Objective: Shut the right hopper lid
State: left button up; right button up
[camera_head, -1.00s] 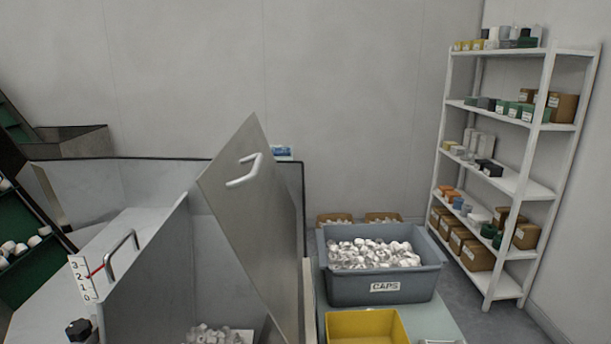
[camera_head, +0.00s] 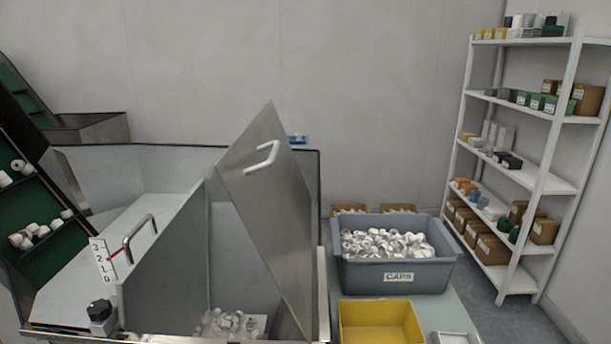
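The right hopper lid (camera_head: 262,215) is a grey metal panel with a white bar handle (camera_head: 262,157) near its top. It stands raised and tilted at the right side of the hopper. The hopper (camera_head: 163,260) is open below it, with white caps (camera_head: 228,323) visible at its bottom. The left lid (camera_head: 120,245) lies as a sloping panel with its own bar handle (camera_head: 139,238). Neither of my grippers is in view.
A grey bin marked CAPS (camera_head: 398,276), full of white caps, stands on a side table (camera_head: 446,312) right of the hopper. A yellow tray (camera_head: 381,322) sits in front of it. A white shelf rack (camera_head: 524,180) stands at the right wall.

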aim_at(261, 173)
jog(key=l, duration=0.65)
jog(key=k+l+u, duration=0.15)
jog(key=l, duration=1.15)
jog(key=u, duration=0.05)
